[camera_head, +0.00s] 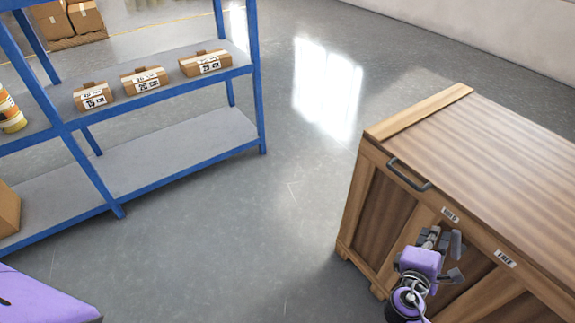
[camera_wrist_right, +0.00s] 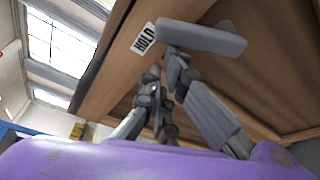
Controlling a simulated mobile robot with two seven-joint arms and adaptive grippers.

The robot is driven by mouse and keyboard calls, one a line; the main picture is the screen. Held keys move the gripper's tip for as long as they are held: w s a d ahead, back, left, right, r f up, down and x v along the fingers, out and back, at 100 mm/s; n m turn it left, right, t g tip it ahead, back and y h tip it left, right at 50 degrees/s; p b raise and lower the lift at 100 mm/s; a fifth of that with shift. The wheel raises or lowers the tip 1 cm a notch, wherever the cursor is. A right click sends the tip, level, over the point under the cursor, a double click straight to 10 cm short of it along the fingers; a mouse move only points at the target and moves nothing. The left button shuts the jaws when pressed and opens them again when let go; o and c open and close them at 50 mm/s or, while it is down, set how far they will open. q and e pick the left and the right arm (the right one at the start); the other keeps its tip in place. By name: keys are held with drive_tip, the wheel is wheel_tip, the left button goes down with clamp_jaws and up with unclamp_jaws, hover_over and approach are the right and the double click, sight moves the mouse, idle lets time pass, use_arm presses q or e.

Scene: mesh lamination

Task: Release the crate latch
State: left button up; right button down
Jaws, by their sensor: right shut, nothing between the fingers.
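The large wooden crate (camera_head: 495,140) stands at the right in the head view, with a striped brown top and a lighter plank along its far edge. A dark metal handle (camera_head: 408,175) is fixed near its upper left corner; I cannot tell whether it is the latch. My right gripper (camera_head: 453,257) is shut and empty, in front of the crate's side panel, below the top edge and apart from the handle. In the right wrist view the gripper (camera_wrist_right: 187,72) is close under the crate's wooden frame (camera_wrist_right: 115,60). Contact cannot be judged. My left gripper is out of view.
Two white labels, one left (camera_head: 450,214) and one right (camera_head: 506,258), are on the crate's upper rail. A blue-framed shelf (camera_head: 180,155) with several small cartons stands at the left. The grey floor (camera_head: 270,220) between shelf and crate is clear.

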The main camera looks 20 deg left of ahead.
sight(454, 235)
drive_tip(key=d+m+b, duration=0.1)
drive_tip(key=m+b, duration=0.1)
drive_tip(key=b, duration=0.2)
drive_tip(key=s+d+r+m+t+b, duration=0.1)
drive_tip(key=m+b, duration=0.1)
drive_tip(key=b, duration=0.2)
drive_tip(key=s+d+r+m+t+b, duration=0.1)
drive_tip(key=m+b, duration=0.2)
drive_tip(key=b, duration=0.1)
drive_tip(key=shift+s+d+r+b, duration=0.1)
drive_tip(key=shift+d+r+b, duration=0.05)
drive_tip(key=shift+b, duration=0.2)
drive_tip(key=m+b, duration=0.1)
drive_tip(key=b, duration=0.1)
drive_tip(key=d+m+b, duration=0.1)
drive_tip(key=shift+s+d+r+t+h+b, duration=0.1)
drive_tip(key=shift+s+r+t+h+b, duration=0.15)
drive_tip(key=shift+s+t+h+b, duration=0.15)
drive_tip(key=shift+s+d+r+m+b, duration=0.2)
drive_tip(key=shift+d+r+m+b, duration=0.1)
drive_tip(key=shift+m+b, duration=0.6)
use_arm(q)
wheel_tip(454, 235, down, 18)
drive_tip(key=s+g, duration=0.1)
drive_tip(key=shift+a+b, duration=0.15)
drive_tip(key=shift+b, duration=0.25)
use_arm(e)
drive_tip(key=shift+s+d+r+h, duration=0.1)
drive_tip(key=shift+d+r+h, duration=0.1)
drive_tip(key=shift+h, duration=0.2)
